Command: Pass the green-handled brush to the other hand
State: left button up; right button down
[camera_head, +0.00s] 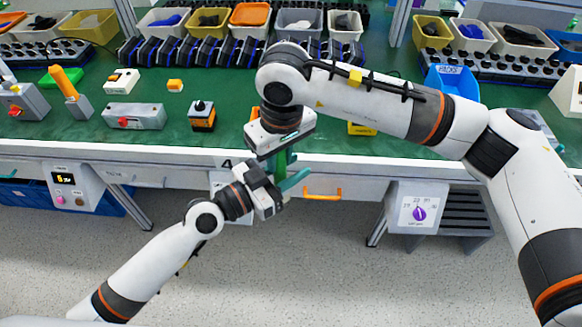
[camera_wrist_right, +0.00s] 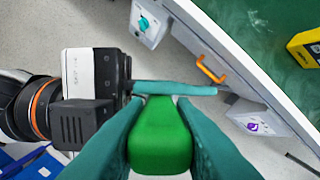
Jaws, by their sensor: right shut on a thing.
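The green-handled brush (camera_wrist_right: 160,135) shows in the right wrist view as a bright green handle between my right gripper's two teal fingers (camera_wrist_right: 160,140). In the head view a bit of its green (camera_head: 281,160) shows below my right gripper (camera_head: 283,157), in front of the bench edge. My left gripper (camera_head: 291,184) is just below, coming from the left. In the right wrist view a teal finger of my left gripper (camera_wrist_right: 175,88) lies across the far end of the handle; whether it touches is unclear. Its other finger is mostly hidden. The brush's bristles are not visible.
The green bench top (camera_head: 225,90) lies behind the grippers. A grey box with a red button (camera_head: 134,116), a small orange-and-black switch box (camera_head: 202,116) and an orange-handled lever (camera_head: 66,82) stand on it. An orange drawer handle (camera_head: 322,195) projects near my grippers. Floor space below is free.

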pick_arm(q)
jog(key=shift+s+d, duration=0.1)
grip_shut()
pick_arm(e)
jog(key=c, duration=2.2)
grip_release()
jog(key=c, duration=1.1)
grip_release()
